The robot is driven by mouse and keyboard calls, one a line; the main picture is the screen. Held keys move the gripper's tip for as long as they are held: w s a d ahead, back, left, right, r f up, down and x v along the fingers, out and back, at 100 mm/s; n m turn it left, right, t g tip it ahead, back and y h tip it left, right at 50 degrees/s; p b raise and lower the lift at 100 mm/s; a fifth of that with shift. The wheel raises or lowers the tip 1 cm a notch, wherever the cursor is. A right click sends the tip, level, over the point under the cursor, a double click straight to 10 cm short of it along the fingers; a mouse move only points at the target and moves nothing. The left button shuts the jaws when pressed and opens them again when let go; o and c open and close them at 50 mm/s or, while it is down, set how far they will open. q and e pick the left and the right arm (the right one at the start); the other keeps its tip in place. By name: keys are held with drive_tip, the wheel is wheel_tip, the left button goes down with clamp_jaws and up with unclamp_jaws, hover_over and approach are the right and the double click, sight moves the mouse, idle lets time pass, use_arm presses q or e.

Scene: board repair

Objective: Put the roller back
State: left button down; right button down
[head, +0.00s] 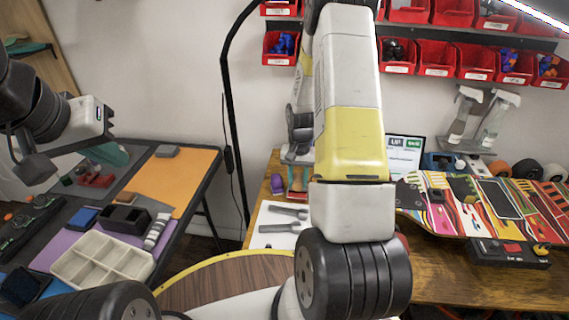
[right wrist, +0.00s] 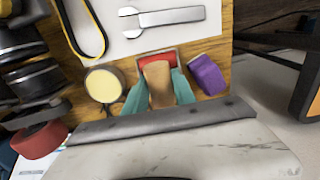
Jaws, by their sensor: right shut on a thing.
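My right gripper (right wrist: 158,92) has its teal fingers on either side of a tan handle, which I take to be the roller (right wrist: 158,78), and is shut on it. A red piece (right wrist: 157,59) shows at the handle's far end; I cannot tell whether it is part of the roller or a separate holder. In the head view the right gripper (head: 298,170) is low over the wooden bench, partly hidden by my arm.
A purple item (right wrist: 207,75) stands close to the right gripper, with a round yellow-faced item (right wrist: 103,85) on the other side. A white sheet (right wrist: 205,38) with wrenches lies beyond. A colourful board (head: 480,205) lies on the bench. Red bins (head: 436,58) hang on the wall.

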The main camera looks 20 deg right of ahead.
drive_tip(key=c, duration=1)
unclamp_jaws()
drive_tip(key=shift+s+f, duration=0.1)
drive_tip(key=shift+f, duration=0.15)
drive_tip(key=shift+c, duration=0.2)
drive_tip(key=shift+r, duration=0.1)
drive_tip(key=shift+r, duration=0.55)
wheel_tip(320, 180, up, 13)
drive_tip(key=s+a+r+n+t, duration=0.1)
drive_tip(key=s+a+r, duration=0.15)
drive_tip(key=r, duration=0.25)
drive_tip(key=s+a+r+n+t+y, duration=0.1)
drive_tip(key=s+a+r, duration=0.1)
drive_tip(key=s+r, duration=0.15)
drive_tip(key=s+a+r+n+t, duration=0.1)
drive_tip(key=s+a+r, duration=0.1)
drive_tip(key=r, duration=0.4)
drive_tip(key=s+a+r+n+t, duration=0.1)
drive_tip(key=s+a+r, duration=0.1)
drive_tip(key=s, duration=0.4)
drive_tip(key=s+a+r+n+t+y, duration=0.1)
drive_tip(key=s+a+r+t, duration=0.1)
drive_tip(key=s, duration=0.5)
wheel_tip(320, 180, up, 2)
drive_tip(key=shift+a+r+n, duration=0.1)
drive_tip(key=shift+a+n, duration=0.3)
drive_tip(key=shift+a, duration=0.3)
